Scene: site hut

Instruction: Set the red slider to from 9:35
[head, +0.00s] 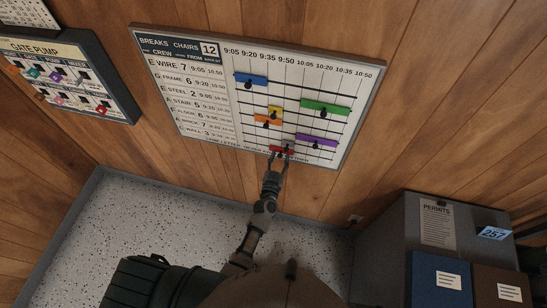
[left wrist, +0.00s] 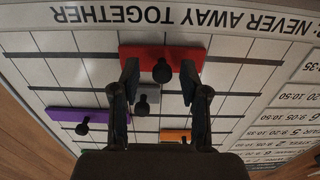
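The red slider (head: 286,150) lies on the lowest row of the white breaks board (head: 190,100), below the middle time columns. I cannot read exactly which time its left end meets. In the left wrist view the red slider (left wrist: 192,58) is a flat bar with a black knob (left wrist: 162,71). My left gripper (head: 278,158) is at the board's lower edge, over the slider. In the left wrist view its two fingers (left wrist: 160,76) stand apart on either side of the knob, with gaps visible on both sides. My right gripper is not in view.
Purple (head: 317,140), orange (head: 267,119), yellow (head: 275,111), green (head: 325,107) and blue (head: 250,79) sliders are higher up. A gate pump board (head: 108,88) hangs at left; a grey cabinet (head: 385,235) stands at lower right.

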